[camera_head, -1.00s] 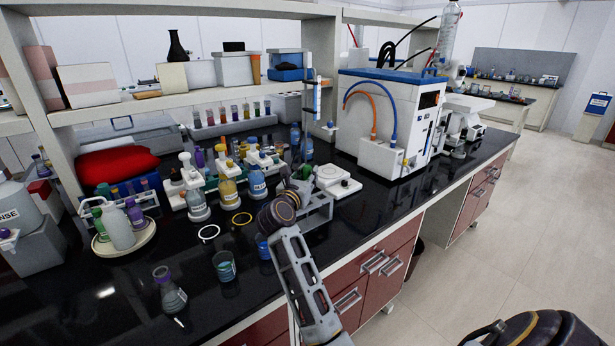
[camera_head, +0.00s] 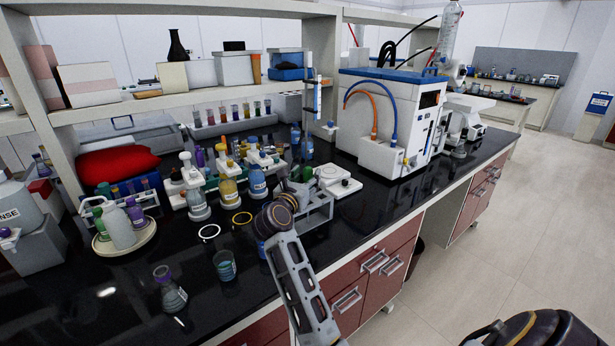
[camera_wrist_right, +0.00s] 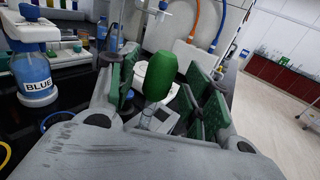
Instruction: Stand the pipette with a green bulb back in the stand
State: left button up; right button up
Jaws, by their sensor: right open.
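The green bulb (camera_wrist_right: 161,75) of the pipette stands upright between the fingers of my right gripper (camera_wrist_right: 166,88) in the right wrist view. The fingers have green pads, are open, and have a gap on either side of the bulb. A short part of the pale stem shows below the bulb; the rest is hidden by my gripper. In the head view my right gripper (camera_head: 299,190) is beside a grey stand (camera_head: 320,212), and the bulb shows small and dark green (camera_head: 307,172). I cannot tell whether the pipette's tip is in the stand. My left gripper is out of view.
Several stoppered bottles, including a blue one (camera_head: 257,182), stand left of my gripper. A beaker (camera_head: 225,266) and a flask (camera_head: 170,290) are nearer the front. A white flat device (camera_head: 338,181) and a large white machine (camera_head: 392,120) stand behind to the right.

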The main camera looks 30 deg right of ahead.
jog(key=v, duration=0.6)
jog(key=shift+a+f, duration=0.15)
jog(key=shift+a, duration=0.15)
jog(key=shift+r+x, duration=0.15)
jog(key=shift+x, duration=1.45)
jog(key=shift+r+x, duration=0.1)
jog(key=shift+x, duration=2.4)
jog(key=shift+s+d, duration=0.1)
jog(key=shift+s, duration=0.05)
